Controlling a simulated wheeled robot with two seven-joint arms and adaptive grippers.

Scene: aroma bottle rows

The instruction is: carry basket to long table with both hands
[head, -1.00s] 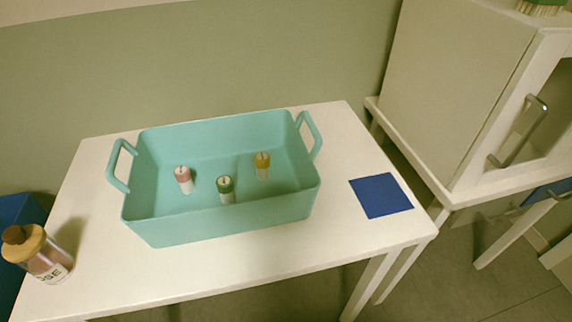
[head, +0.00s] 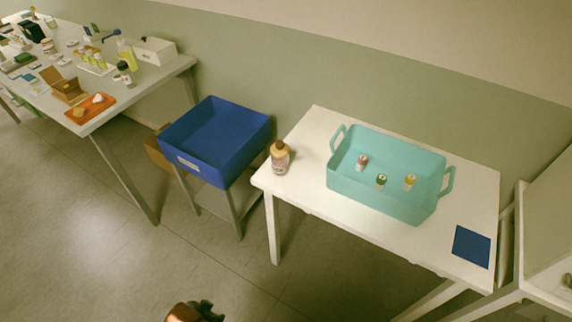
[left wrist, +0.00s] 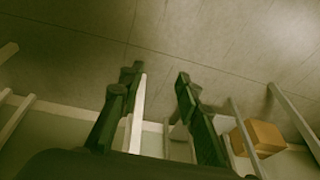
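The teal basket (head: 385,203) stands on the small white table (head: 315,192) at the right of the head view. It has a raised handle at each end and holds three small bottles, with pink (head: 361,162), green (head: 381,181) and yellow (head: 409,182) tops. The long table (head: 148,88) is at the upper left, covered with many items. My left gripper (left wrist: 155,85) is open and empty in the left wrist view, with bare floor beyond its fingers. A dark and orange part of an arm shows at the bottom edge of the head view, away from the basket. My right gripper cannot be made out.
A blue bin (head: 215,140) on a stand is between the two tables. An amber bottle (head: 280,158) with a wooden cap stands at the white table's left end, and a blue square (head: 472,246) lies at its right. Floor in front is clear.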

